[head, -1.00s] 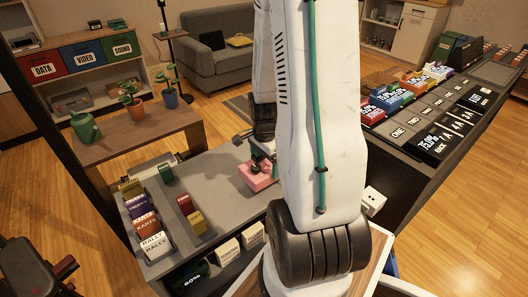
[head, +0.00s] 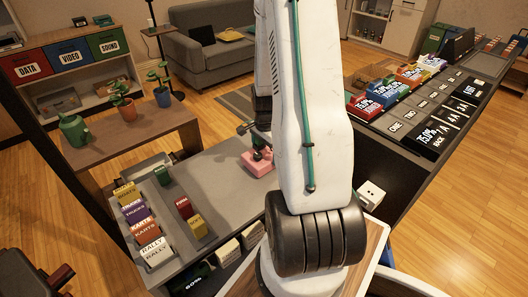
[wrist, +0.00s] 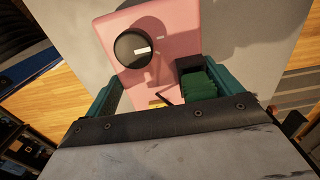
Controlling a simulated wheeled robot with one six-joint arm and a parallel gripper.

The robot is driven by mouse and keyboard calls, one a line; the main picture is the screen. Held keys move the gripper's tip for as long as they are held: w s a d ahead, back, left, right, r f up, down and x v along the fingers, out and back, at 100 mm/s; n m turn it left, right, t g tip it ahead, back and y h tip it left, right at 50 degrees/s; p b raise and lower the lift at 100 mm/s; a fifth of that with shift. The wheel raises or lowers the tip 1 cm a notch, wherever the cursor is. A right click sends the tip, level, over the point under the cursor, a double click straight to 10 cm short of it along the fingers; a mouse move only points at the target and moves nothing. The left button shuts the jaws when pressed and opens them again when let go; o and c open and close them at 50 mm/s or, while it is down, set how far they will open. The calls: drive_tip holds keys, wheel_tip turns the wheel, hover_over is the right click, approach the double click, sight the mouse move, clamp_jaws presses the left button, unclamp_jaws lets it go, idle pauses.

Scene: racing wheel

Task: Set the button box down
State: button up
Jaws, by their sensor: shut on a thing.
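The button box is pink with a round black knob and shows at the far right part of the grey table in the head view (head: 254,165). It also fills the upper middle of the wrist view (wrist: 185,35), knob toward its left side. My gripper (wrist: 168,100) has a teal finger on each side of the box's near part and is shut on it. A dark and green piece shows by the right finger. In the head view my gripper (head: 258,148) is partly hidden by my arm. I cannot tell whether the box touches the tabletop.
The grey table (head: 225,185) has clear surface left of the box. A red block (head: 184,208), a yellow block (head: 197,226) and a green block (head: 162,175) stand farther left. Labelled blocks fill a rack (head: 160,256). A plant bench (head: 130,135) stands behind.

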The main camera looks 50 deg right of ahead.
drive_tip(key=shift+d+f, duration=0.1)
drive_tip(key=shift+f, duration=0.2)
drive_tip(key=shift+f, duration=0.1)
drive_tip(key=o, duration=1.4)
drive_tip(key=shift+f, duration=0.1)
drive_tip(key=shift+o, duration=0.2)
